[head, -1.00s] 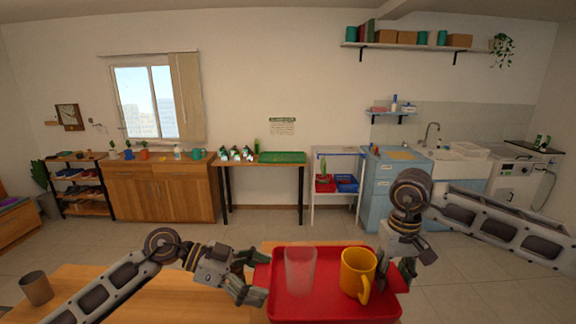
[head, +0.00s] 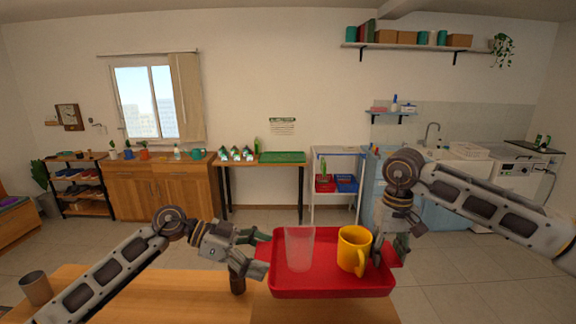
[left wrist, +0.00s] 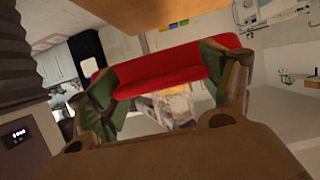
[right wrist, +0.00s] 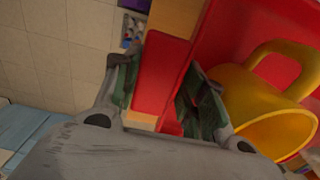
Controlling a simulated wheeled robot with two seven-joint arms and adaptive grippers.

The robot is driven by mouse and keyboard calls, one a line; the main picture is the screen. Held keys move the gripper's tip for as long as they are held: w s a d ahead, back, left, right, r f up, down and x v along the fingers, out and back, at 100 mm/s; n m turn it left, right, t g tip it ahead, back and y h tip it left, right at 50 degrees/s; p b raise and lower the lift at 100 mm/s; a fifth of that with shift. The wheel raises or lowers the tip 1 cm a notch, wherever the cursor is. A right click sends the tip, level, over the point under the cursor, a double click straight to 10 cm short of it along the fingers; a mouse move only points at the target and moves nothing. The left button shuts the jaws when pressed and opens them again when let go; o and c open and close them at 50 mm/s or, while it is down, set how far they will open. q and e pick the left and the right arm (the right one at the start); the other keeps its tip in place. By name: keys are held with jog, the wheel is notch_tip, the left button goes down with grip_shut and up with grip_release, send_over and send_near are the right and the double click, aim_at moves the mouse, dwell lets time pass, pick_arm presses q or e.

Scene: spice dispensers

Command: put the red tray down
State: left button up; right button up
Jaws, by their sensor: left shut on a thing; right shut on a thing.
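The red tray (head: 325,275) is held between my two grippers over the wooden table, carrying a clear glass (head: 299,248) and a yellow mug (head: 353,250), both upright. My left gripper (head: 258,252) is shut on the tray's left edge; in the left wrist view the red tray edge (left wrist: 170,72) lies between its fingers. My right gripper (head: 391,250) is shut on the right edge; in the right wrist view the tray wall (right wrist: 160,75) lies between its fingers, with the yellow mug (right wrist: 265,105) close beside. I cannot tell whether the tray touches the table.
The wooden table (head: 180,300) has bare room to the left and in front of the tray. A counter with a green tray (head: 283,157) is far back.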

aim_at(262, 243)
pick_arm(q)
jog(key=shift+w+r, duration=0.55)
jog(key=shift+w, duration=0.25)
jog(key=shift+w+r, duration=0.55)
jog(key=shift+w, duration=0.25)
pick_arm(e)
jog(key=shift+w+d+r, duration=0.1)
jog(key=shift+w+r, duration=0.45)
jog(key=shift+w, duration=0.25)
jog(key=shift+w+r, duration=0.55)
jog(key=shift+w, duration=0.2)
pick_arm(q)
jog(key=shift+w+r, duration=0.1)
jog(key=shift+w, duration=0.05)
pick_arm(e)
jog(key=shift+w, duration=0.2)
pick_arm(q)
jog(key=w+r, duration=0.3)
jog(key=w, duration=0.4)
jog(key=shift+w+r, duration=0.2)
jog(key=shift+w, duration=0.1)
pick_arm(e)
jog(key=w+r, duration=0.3)
jog(key=w, duration=0.4)
jog(key=shift+w+r, duration=0.2)
jog(key=shift+w, duration=0.1)
pick_arm(q)
jog(key=shift+s, duration=0.1)
pick_arm(e)
jog(key=shift+s, duration=0.15)
